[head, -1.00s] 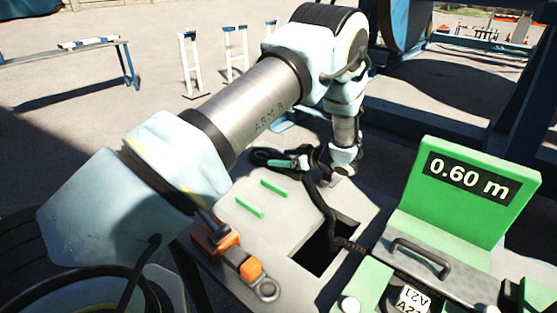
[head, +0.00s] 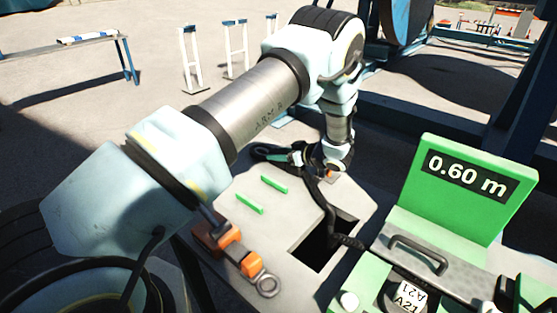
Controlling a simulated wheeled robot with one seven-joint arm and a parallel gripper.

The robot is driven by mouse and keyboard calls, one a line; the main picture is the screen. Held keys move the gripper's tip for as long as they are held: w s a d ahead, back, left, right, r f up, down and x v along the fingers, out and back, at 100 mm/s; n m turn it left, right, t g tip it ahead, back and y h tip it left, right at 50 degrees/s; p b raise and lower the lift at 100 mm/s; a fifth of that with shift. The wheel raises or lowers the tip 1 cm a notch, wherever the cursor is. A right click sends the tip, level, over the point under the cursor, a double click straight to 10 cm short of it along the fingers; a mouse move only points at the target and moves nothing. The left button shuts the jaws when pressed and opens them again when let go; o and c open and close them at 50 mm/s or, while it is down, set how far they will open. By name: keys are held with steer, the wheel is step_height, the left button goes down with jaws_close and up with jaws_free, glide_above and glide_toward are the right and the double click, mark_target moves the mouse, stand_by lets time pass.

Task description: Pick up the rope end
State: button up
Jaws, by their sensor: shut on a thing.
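The rope (head: 330,215) is dark and runs from a green measuring machine (head: 450,205) across a square opening in a grey work plate, up to my gripper (head: 328,172). My gripper points down at the far side of the plate and is shut on the rope near its end. The rope end (head: 268,153), with a dark loop and a green band, sticks out to the left of the jaws. The fingertips are small and partly hidden by the wrist and the rope.
The grey plate (head: 290,240) has two green strips and a square opening (head: 325,248). An orange tool (head: 232,240) lies at its left edge. The machine's display reads 0.60 m. Blue frame beams and a reel (head: 405,20) stand behind. A bench (head: 90,50) is far left.

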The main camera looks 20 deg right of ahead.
jaws_close()
steer(key=shift+r, duration=0.1)
stand_by(0.6)
